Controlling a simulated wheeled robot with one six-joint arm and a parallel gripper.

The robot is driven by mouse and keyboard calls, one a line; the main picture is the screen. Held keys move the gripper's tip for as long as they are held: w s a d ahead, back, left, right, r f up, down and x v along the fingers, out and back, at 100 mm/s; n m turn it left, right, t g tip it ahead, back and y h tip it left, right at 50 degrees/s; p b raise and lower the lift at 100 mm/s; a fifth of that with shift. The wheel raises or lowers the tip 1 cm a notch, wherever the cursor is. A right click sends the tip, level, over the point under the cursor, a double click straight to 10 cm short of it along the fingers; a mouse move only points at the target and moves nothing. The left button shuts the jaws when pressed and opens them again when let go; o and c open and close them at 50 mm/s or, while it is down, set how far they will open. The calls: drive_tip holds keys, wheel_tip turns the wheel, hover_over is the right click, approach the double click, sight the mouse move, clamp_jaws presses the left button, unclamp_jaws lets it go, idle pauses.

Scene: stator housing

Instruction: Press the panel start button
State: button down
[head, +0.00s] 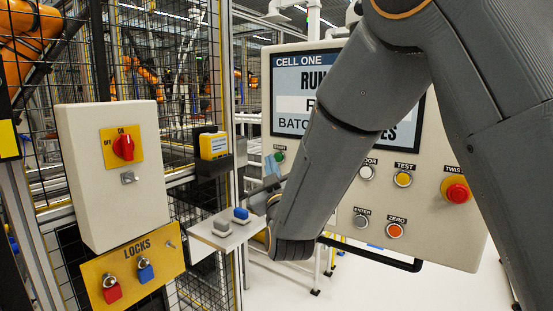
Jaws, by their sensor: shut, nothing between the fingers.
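The control panel (440,220) stands on the right, with a screen (300,95) marked CELL ONE. The green start button (279,157) sits under a small START label at the panel's left edge. My arm crosses in front of the panel and hides its middle. My gripper (271,170) shows only in part at the left of my wrist, close below the start button in the picture. It is shut and holds nothing. I cannot tell whether it touches the button.
The panel also has a yellow TEST button (403,179), an orange ZERO button (394,231), a grey ENTER button (361,221) and a red twist knob (457,192). A small shelf (224,236) holds grey and blue blocks. A switch box (112,175) and mesh fence stand left.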

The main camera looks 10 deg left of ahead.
drive_tip(key=shift+s, duration=0.15)
drive_tip(key=s+a, duration=0.2)
drive_tip(key=s, duration=0.3)
drive_tip(key=shift+s+a, duration=0.2)
drive_tip(key=shift+s, duration=0.1)
idle(0.3)
idle(0.5)
